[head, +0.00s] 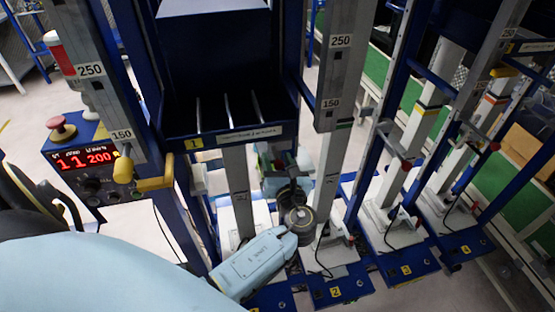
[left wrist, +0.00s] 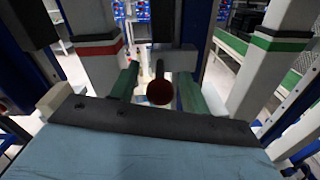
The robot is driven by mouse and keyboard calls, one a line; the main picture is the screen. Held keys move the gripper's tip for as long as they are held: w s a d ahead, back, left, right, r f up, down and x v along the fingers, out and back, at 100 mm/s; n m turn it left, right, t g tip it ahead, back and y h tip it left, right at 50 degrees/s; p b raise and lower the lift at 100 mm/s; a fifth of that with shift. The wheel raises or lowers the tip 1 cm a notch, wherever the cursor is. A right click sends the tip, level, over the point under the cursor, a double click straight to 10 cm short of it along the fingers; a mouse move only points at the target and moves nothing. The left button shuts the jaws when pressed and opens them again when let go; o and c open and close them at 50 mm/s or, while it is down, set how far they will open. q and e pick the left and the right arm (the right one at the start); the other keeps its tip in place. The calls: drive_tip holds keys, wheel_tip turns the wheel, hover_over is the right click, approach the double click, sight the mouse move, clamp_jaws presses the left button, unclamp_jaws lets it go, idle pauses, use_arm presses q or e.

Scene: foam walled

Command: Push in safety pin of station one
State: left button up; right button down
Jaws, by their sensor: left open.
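Station one is the blue frame with the yellow "1" label (head: 194,143). In the left wrist view, a round dark red knob (left wrist: 160,92), which looks like the safety pin's head, faces me in front of a light grey block. My left gripper (left wrist: 158,80) is open, with one green finger on each side of the knob. I cannot tell whether the fingers touch it. In the head view, my left gripper (head: 272,160) is by the station's post, partly hidden behind its own wrist. The pin is not clear there. My right gripper is not in view.
Grey posts (head: 335,80) and blue crossbars stand close around my left arm. A yellow handle (head: 155,183) and a control panel with a red display (head: 87,159) are at left. More stations with red knobs (head: 406,165) stand to the right.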

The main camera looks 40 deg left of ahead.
use_arm(q)
drive_tip(key=b+v, duration=0.1)
drive_tip(key=v, duration=1.2)
drive_tip(key=s+d+f+n+g+h+b, duration=0.1)
drive_tip(key=s+f+n+g+h+b, duration=0.25)
drive_tip(key=f, duration=1.35)
drive_tip(key=s+d+f+n+g+h, duration=0.1)
drive_tip(key=s+f+n+g+h, duration=0.3)
drive_tip(key=f, duration=1.4)
drive_tip(key=s+a+f+n+g+h+b, duration=0.1)
drive_tip(key=s+f+n+h, duration=0.1)
drive_tip(key=s+f+n, duration=0.4)
drive_tip(key=s+a+f+n+g+h+b, duration=0.1)
drive_tip(key=s+f+n, duration=0.5)
drive_tip(key=s, duration=0.6)
drive_tip(key=s+a+f+n+g+h+b, duration=0.1)
drive_tip(key=s+a+f+n+h, duration=0.2)
drive_tip(key=s+f+n, duration=0.3)
drive_tip(key=s+n, duration=0.1)
drive_tip(key=s, duration=0.2)
drive_tip(key=shift+s+f+b, duration=0.3)
drive_tip(key=shift+s+f, duration=0.05)
drive_tip(key=shift+d, duration=0.1)
drive_tip(key=shift+c, duration=0.5)
